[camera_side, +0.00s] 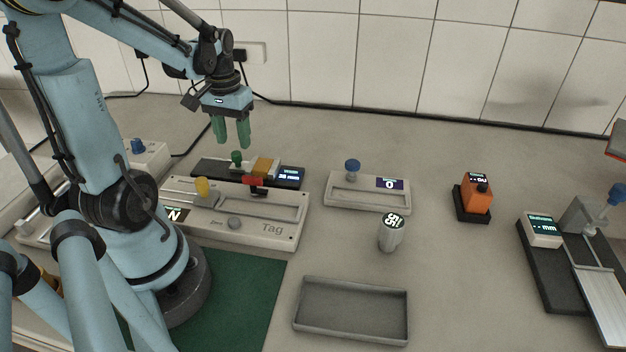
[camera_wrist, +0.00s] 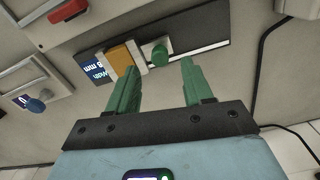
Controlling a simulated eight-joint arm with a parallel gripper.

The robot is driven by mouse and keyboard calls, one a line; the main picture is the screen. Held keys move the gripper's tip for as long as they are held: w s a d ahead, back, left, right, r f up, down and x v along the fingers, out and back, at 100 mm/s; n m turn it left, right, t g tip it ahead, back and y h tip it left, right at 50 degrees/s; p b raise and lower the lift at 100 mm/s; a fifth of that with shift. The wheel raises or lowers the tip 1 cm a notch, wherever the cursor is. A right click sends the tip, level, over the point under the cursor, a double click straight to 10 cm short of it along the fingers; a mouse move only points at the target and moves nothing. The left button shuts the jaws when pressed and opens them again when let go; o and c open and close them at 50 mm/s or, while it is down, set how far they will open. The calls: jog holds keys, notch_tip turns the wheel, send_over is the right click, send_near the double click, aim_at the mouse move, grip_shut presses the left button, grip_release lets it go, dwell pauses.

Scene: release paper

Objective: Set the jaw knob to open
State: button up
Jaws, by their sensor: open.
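My gripper (camera_side: 232,143) is open and empty, with its two green fingers pointing down above the back of a black device. In the wrist view my gripper (camera_wrist: 160,70) has its fingers apart, with a green knob (camera_wrist: 160,53) in the gap between them, further off. In the side view the green knob (camera_side: 237,158) stands on the black device (camera_side: 208,168), just below the fingers and apart from them. The device also carries a tan block (camera_side: 265,167) and a small width display (camera_side: 291,174) reading in mm. No label naming the jaw knob is readable.
In front stands a grey panel (camera_side: 283,232) marked Tag, with a yellow knob (camera_side: 203,187) and a red handle (camera_side: 253,181). To the right are a blue-knobbed box (camera_side: 353,167), a silver cylinder (camera_side: 391,235), an orange device (camera_side: 478,196) and an empty grey tray (camera_side: 350,336).

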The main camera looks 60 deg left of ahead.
aim_at(235, 153)
jog(key=shift+f, duration=1.95)
grip_shut()
